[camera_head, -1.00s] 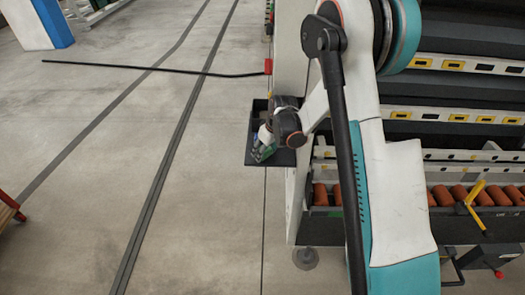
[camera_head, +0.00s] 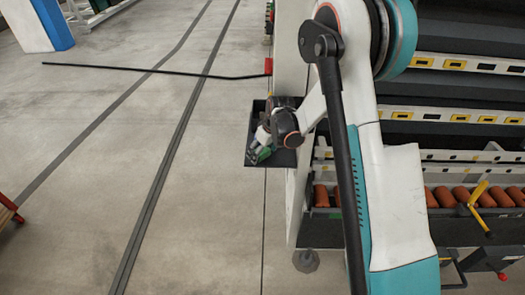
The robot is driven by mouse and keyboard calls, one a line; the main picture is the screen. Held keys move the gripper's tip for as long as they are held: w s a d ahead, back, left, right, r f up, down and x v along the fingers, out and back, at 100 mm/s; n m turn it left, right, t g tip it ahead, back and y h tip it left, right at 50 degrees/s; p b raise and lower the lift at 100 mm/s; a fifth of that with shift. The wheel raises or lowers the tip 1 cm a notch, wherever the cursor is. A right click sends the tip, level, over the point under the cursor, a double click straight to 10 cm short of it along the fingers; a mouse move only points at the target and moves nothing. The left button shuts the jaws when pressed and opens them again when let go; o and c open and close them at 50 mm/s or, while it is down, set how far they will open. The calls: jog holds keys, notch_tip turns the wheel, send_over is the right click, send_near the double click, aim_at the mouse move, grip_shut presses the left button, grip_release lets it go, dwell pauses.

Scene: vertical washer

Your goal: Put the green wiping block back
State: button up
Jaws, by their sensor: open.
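A small green piece, seemingly the green wiping block (camera_head: 261,155), shows at the lower left of the dark tray (camera_head: 285,158) on the side of the washer. My gripper (camera_head: 262,143) is over this tray, right at the green block. The jaws are open, but the fingers are small and hard to make out. I cannot tell whether they touch the block or whether it rests on the tray floor. My wrist hides the tray's middle and part of its back.
The washer frame (camera_head: 285,50) stands directly right of the tray. Orange-brown rollers (camera_head: 442,197) and a yellow handle (camera_head: 476,193) are at the lower right. A black bar (camera_head: 150,69) crosses above the floor. The grey floor (camera_head: 210,220) left of the tray is clear.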

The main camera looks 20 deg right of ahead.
jog(key=p+v, duration=0.3)
jog(key=v, duration=0.5)
dwell(0.4)
